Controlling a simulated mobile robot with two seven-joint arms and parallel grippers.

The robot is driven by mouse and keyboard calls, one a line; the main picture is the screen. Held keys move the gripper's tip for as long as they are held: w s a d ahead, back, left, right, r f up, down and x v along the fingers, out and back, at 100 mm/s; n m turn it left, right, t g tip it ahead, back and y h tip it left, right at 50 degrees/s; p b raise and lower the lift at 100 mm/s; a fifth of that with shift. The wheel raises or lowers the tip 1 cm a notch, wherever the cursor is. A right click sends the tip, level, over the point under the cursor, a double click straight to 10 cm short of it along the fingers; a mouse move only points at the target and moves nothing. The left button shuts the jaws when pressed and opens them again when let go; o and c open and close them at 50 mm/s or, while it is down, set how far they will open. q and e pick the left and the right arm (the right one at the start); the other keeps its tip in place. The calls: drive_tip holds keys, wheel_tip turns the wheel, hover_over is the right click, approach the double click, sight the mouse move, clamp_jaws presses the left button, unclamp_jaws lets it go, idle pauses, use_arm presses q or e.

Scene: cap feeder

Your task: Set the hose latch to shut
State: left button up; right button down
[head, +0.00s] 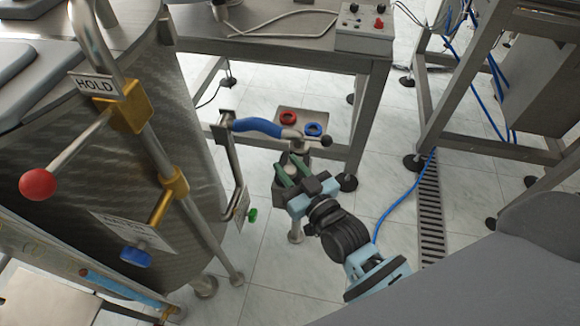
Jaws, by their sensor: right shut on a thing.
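A blue hose (256,126) runs from an upright pipe beside the tank to a pale metal coupling (290,134). A short lever with a dark ball knob (326,141) stands out to the right of the coupling; it looks like the hose latch, but its setting is too small to tell. My right gripper (287,166), with green fingers, is just below the coupling. It is shut on a small grey part, mostly hidden between the fingers; I cannot tell whether this belongs to the latch. My left gripper is not in view.
A steel tank (120,190) with a red ball lever (38,184), a HOLD sign (95,85) and a blue knob (136,257) fills the left. A red ring (288,117) and a blue ring (313,129) lie behind the coupling. A steel table (270,50) stands behind.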

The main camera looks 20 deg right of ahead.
drive_tip(key=shift+w+d+r, duration=0.1)
drive_tip(key=shift+w+d, duration=0.6)
drive_tip(key=shift+w, duration=0.35)
drive_tip(key=shift+w+d, duration=0.2)
drive_tip(key=shift+w, duration=0.1)
drive_tip(key=c, duration=1.1)
unclamp_jaws()
drive_tip(key=shift+s+d+p, duration=0.25)
drive_tip(key=shift+s, duration=1.05)
drive_tip(key=shift+s+d+p, duration=0.2)
drive_tip(key=shift+s+d, duration=0.05)
drive_tip(key=shift+s, duration=1.05)
drive_tip(key=shift+s+d+p, duration=0.25)
drive_tip(key=shift+s, duration=1.05)
